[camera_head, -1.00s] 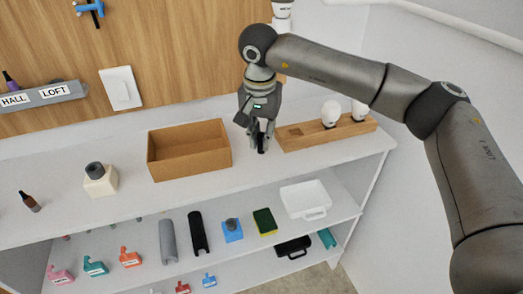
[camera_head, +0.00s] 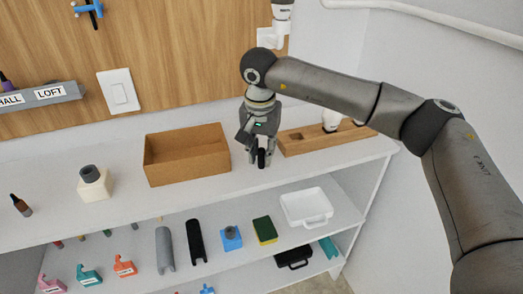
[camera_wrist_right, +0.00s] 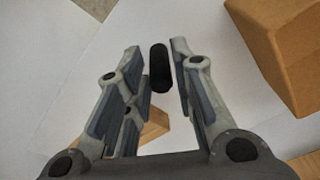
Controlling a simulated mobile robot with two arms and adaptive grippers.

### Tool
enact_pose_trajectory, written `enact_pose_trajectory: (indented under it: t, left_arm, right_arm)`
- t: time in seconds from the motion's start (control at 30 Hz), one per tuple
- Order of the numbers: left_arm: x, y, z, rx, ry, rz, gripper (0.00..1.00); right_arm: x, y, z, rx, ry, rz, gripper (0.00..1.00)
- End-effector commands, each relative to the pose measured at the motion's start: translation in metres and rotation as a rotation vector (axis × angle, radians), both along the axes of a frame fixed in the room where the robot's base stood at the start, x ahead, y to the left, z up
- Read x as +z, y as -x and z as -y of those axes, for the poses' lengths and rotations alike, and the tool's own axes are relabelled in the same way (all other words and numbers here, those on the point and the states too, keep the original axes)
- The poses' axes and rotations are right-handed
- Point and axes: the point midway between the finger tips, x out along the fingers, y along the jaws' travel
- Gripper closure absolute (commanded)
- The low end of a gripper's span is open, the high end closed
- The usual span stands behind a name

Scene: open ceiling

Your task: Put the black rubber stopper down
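The black rubber stopper (camera_head: 261,158) is a small dark upright piece at the front of the white top shelf, between my right gripper's fingers. In the right wrist view the stopper (camera_wrist_right: 159,67) shows between the two fingertips, with a narrow light gap on each side. My right gripper (camera_head: 261,151) points down over the shelf and is open around the stopper. Its fingers (camera_wrist_right: 162,68) also show in the right wrist view. Whether the stopper's lower end touches the shelf is hard to tell. My left gripper is not in view.
An open cardboard box (camera_head: 187,168) stands left of my right gripper. A wooden block (camera_head: 310,143) with a square hole and white bulbs stands to the right. A cream block with a grey top (camera_head: 93,184) and a small brown bottle (camera_head: 21,206) are farther left. The lower shelf holds several items.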

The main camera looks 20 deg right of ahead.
Motion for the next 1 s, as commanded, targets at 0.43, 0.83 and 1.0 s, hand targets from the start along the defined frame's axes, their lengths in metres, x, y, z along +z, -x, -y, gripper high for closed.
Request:
enact_pose_trajectory:
  t: [0.43, 0.83, 1.0]
  left_arm:
    - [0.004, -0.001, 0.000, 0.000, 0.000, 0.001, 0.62]
    - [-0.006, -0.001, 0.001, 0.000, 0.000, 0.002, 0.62]
    - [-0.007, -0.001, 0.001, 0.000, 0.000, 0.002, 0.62]
  right_arm:
    - [0.005, 0.000, 0.000, 0.000, -0.001, 0.001, 0.63]
    - [0.079, 0.008, -0.005, 0.000, -0.002, 0.005, 0.63]
    - [0.108, 0.011, -0.006, 0.000, -0.001, 0.003, 0.63]
